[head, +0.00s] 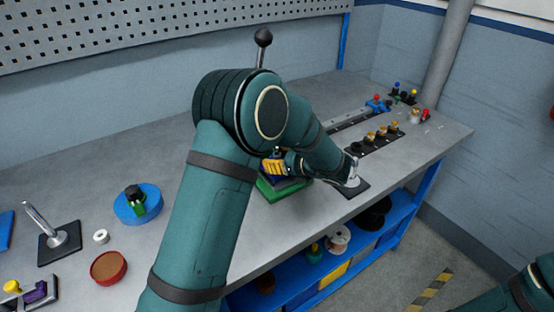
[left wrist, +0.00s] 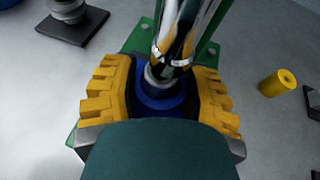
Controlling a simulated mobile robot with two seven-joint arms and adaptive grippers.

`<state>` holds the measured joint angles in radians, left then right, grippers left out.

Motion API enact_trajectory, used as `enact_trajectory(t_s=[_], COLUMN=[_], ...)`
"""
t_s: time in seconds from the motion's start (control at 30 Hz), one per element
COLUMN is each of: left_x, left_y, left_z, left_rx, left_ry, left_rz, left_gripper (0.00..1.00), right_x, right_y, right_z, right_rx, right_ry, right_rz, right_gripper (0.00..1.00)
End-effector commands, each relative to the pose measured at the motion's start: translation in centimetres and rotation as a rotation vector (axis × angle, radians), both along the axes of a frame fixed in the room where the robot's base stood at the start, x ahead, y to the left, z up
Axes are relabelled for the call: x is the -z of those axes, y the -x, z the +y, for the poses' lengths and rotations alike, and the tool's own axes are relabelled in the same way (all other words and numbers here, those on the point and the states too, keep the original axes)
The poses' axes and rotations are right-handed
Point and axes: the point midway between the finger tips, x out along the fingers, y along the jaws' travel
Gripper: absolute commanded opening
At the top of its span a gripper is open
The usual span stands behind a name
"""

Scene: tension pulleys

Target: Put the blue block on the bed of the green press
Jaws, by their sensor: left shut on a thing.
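My left gripper (head: 276,166) is over the green press (head: 268,193), whose base shows below it in the head view. In the left wrist view, the yellow ridged fingers (left wrist: 160,98) are shut on the blue block (left wrist: 160,98), one on each side. The block is over the green base (left wrist: 206,50), beneath a shiny metal column; whether it touches the bed is hidden. A lever with a black ball knob (head: 263,37) rises behind my arm. My arm hides most of the press in the head view. My right gripper is out of view.
A metal post on a dark plate (head: 354,190) stands right of the press. A blue round dish (head: 138,205), a red dish (head: 108,267) and a white ring (head: 101,237) are at left.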

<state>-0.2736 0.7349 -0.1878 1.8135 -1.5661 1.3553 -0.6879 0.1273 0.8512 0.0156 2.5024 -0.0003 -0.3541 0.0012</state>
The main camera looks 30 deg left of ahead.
Motion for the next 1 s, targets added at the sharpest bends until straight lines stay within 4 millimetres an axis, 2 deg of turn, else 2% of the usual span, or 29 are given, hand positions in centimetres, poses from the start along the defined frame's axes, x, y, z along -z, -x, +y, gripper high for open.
enact_trajectory(t_s=[0.07, 0.1, 0.17, 0.57, 0.77, 1.0], left_x=[0.2, 0.3, 0.3, -0.2, -1.4, -3.3], left_y=[0.0, 0.0, 0.0, 0.0, 0.7, 1.9], left_z=[0.0, 0.0, 0.0, -0.1, -2.8, -7.3], left_rx=[0.001, 0.000, 0.000, 0.000, 0.004, 0.004], left_ry=[-0.001, 0.000, 0.001, 0.001, 0.000, 0.001], left_rz=[-0.002, 0.000, 0.000, 0.000, -0.001, 0.000], left_gripper=[0.05, 0.58, 0.77, 0.77, 0.77, 0.77], right_x=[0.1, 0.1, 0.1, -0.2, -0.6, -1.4], right_y=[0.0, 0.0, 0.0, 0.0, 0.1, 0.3], right_z=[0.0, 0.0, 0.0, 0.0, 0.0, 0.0], right_rx=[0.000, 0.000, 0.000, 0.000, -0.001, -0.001], right_ry=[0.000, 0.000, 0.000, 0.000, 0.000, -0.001], right_rz=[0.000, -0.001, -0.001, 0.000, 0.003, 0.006], right_gripper=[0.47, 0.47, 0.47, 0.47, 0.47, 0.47])
